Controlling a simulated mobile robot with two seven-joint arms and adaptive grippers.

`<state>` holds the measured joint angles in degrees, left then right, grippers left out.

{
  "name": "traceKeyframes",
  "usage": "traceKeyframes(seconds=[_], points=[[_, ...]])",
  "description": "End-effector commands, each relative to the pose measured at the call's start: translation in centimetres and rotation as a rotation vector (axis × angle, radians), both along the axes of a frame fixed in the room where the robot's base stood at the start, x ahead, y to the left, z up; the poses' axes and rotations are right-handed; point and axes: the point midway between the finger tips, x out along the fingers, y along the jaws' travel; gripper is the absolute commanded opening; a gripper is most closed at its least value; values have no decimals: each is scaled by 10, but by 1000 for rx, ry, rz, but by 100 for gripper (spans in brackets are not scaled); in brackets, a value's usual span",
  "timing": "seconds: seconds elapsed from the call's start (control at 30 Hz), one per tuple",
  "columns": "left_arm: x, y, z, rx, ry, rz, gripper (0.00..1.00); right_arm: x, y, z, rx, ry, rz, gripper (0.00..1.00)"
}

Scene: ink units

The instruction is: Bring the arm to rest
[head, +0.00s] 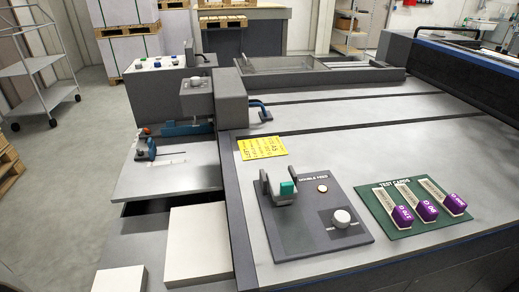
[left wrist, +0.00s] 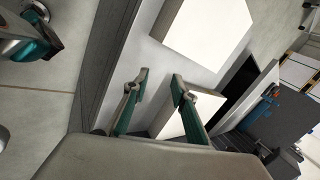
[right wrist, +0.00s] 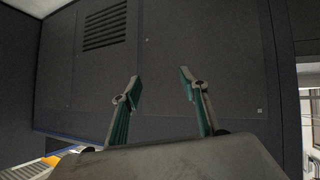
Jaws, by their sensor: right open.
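My left gripper (left wrist: 158,88) shows in the left wrist view with its two fingers apart and nothing between them. White blocks (left wrist: 205,30) lie beyond its fingertips. My right gripper (right wrist: 160,85) shows in the right wrist view, open and empty. It faces a dark grey panel (right wrist: 205,60) with a slotted vent (right wrist: 106,25). Neither gripper shows in the head view.
The machine top holds a dark double-feed plate (head: 290,240) with a knob (head: 342,217), a yellow note (head: 262,147) and a green test-card board (head: 408,225) with purple-ended cards. White stacks (head: 197,245) stand at the front left. A cart (head: 45,75) stands on open floor.

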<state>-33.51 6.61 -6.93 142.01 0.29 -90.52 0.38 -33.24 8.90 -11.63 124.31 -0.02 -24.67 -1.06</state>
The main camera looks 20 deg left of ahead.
Motion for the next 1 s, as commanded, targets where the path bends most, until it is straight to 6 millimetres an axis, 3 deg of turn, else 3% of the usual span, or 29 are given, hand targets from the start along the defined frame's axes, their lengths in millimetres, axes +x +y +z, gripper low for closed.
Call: traceKeyframes(seconds=[0.03,0.2,0.47,0.63,0.7,0.83,1.0], points=[[9,-6,3,-23,-34,-8,26,6,0,12,1,-18,-1,44],[25,-26,1,-102,-105,-21,26,13,1,27,9,-42,-4,44],[48,-65,0,-255,-226,-32,26,12,2,36,18,-36,-10,44],[66,-101,7,-413,-340,-33,26,11,5,55,38,-41,-17,44],[71,-119,12,-497,-395,-27,26,2,5,51,42,-15,-21,44],[75,-143,19,-628,-477,-7,26,-5,5,56,50,2,-27,44],[74,-158,23,-725,-537,16,26,-10,5,56,55,16,-30,44]])
